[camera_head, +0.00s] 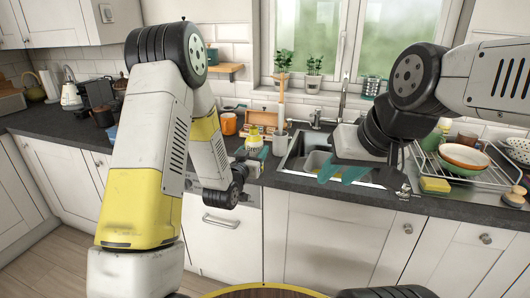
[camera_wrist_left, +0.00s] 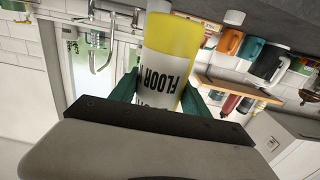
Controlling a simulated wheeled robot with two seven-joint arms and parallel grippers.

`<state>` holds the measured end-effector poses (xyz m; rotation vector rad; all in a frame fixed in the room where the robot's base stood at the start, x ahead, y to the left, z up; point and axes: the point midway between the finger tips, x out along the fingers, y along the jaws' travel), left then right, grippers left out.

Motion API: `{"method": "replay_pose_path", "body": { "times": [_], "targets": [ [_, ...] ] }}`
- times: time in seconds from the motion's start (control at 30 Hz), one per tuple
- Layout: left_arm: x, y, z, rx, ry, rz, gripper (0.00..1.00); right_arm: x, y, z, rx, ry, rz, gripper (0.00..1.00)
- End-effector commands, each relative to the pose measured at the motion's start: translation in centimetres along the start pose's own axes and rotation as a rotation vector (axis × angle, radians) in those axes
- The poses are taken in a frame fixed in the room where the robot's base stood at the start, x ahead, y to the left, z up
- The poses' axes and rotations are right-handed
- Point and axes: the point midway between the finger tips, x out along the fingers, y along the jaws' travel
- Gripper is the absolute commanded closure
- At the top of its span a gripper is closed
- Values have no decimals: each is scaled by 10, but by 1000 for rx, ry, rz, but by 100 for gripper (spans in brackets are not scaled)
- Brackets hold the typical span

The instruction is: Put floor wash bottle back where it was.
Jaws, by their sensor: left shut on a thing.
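The floor wash bottle (camera_head: 254,138) is white and yellow. In the left wrist view the bottle (camera_wrist_left: 165,72) appears upside down, with "FLOOR" readable on its white label. My left gripper (camera_head: 251,152) is shut on it, with one teal finger on each side; the left gripper also shows in the wrist view (camera_wrist_left: 160,98). In the head view the bottle looks upright near the worktop's front edge, left of the sink. I cannot tell whether its base touches the worktop. My right gripper (camera_head: 341,175) is open and empty, in front of the sink.
The sink (camera_head: 297,160) lies right of the bottle. A wooden box (camera_head: 262,119), a utensil holder (camera_head: 280,143) and an orange mug (camera_head: 228,124) stand close behind or beside it. A dish rack (camera_head: 470,176) with bowls and a yellow sponge (camera_head: 435,185) are at the right.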

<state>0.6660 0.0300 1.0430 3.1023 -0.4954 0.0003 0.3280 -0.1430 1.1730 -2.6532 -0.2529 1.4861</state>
Motion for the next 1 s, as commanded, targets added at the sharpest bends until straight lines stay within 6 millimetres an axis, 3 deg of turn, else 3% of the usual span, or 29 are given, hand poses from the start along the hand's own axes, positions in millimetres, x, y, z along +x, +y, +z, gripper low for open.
{"method": "replay_pose_path", "body": {
  "times": [0.3,0.5,0.77,0.9,1.0],
  "targets": [
    [86,-8,7,1,5,-2,100,0,0,0,0,0,0,64],
    [123,-12,11,0,3,-3,100,0,0,0,0,0,0,64],
    [142,-13,14,0,2,-3,100,0,0,0,0,0,0,64],
    [140,-13,39,0,-2,-3,100,0,0,0,0,0,0,64],
    [140,-14,48,0,0,-4,100,0,0,0,0,0,0,64]
  ]
}}
